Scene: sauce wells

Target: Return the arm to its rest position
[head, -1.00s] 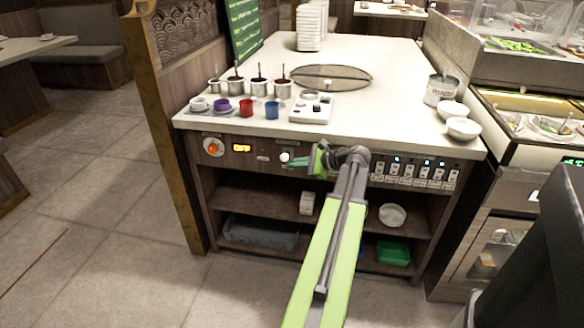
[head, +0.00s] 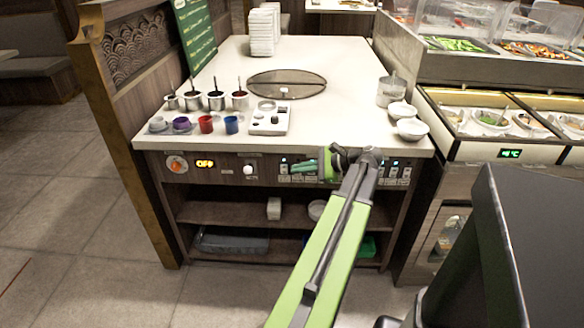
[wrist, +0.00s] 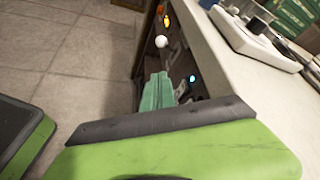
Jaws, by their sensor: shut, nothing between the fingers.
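My gripper (head: 303,166) is at the end of my green arm, in front of the counter's front panel in the head view. Its green fingers are together and hold nothing. In the wrist view my gripper (wrist: 157,92) shows as closed green fingers pointing toward the panel. A white knob (wrist: 161,41) shows beyond the fingertips, apart from them. In the head view the white knob (head: 248,170) is left of my gripper. My arm is stretched out forward.
The counter (head: 330,125) holds sauce pots (head: 215,99), red (head: 206,124) and blue (head: 231,125) cups, a white device (head: 270,119) and white bowls (head: 412,129). Shelves are below.

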